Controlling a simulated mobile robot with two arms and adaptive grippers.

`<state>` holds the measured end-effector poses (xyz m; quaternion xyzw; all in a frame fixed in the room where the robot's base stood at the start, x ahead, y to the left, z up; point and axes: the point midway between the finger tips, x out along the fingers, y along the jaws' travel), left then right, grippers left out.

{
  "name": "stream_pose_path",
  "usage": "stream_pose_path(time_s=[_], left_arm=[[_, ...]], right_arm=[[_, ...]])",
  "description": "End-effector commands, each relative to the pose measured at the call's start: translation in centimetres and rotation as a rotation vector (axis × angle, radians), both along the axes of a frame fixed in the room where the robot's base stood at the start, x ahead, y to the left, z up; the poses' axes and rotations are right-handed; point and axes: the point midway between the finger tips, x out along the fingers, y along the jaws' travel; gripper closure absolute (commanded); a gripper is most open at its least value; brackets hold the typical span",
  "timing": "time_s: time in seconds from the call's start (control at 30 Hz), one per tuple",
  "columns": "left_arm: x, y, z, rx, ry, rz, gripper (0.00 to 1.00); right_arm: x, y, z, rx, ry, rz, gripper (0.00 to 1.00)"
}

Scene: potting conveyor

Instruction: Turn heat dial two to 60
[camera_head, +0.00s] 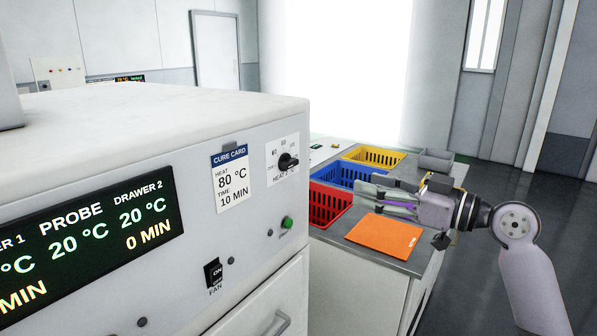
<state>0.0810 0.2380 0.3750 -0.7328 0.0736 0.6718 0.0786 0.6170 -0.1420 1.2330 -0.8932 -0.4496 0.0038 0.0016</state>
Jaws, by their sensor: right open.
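The heat dial (287,161) is a black knob on a white scale plate at the right end of the white oven's front panel. Its label begins with HEAT, but the number after it is too small to read. The knob's pointer appears turned toward the right; the exact setting cannot be read. My right gripper (368,194) comes in from the right, open and empty, with its fingers pointing left toward the panel. It is apart from the dial, to its right and a little lower. My left gripper is not in view.
The oven (130,115) has a cure card (230,178), a display (90,235), a green button (287,223) and a fan switch (213,273). Red (328,207), blue (345,173) and yellow (374,157) baskets and an orange mat (384,237) lie on the bench beyond.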

Motion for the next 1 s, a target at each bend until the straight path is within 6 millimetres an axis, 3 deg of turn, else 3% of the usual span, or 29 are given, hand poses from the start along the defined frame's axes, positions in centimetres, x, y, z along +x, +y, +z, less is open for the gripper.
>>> stream_pose_path(time_s=[0.17, 0.8, 1.0], left_arm=[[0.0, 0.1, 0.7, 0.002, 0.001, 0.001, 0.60], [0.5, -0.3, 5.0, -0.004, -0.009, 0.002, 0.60], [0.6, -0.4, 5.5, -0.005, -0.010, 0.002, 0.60]], right_arm=[[0.5, 1.6, 0.9, -0.001, -0.013, 0.015, 0.45], [8.3, 12.2, 0.8, 0.000, -0.009, 0.011, 0.45], [9.6, 13.8, 0.6, 0.000, -0.010, 0.010, 0.45]])
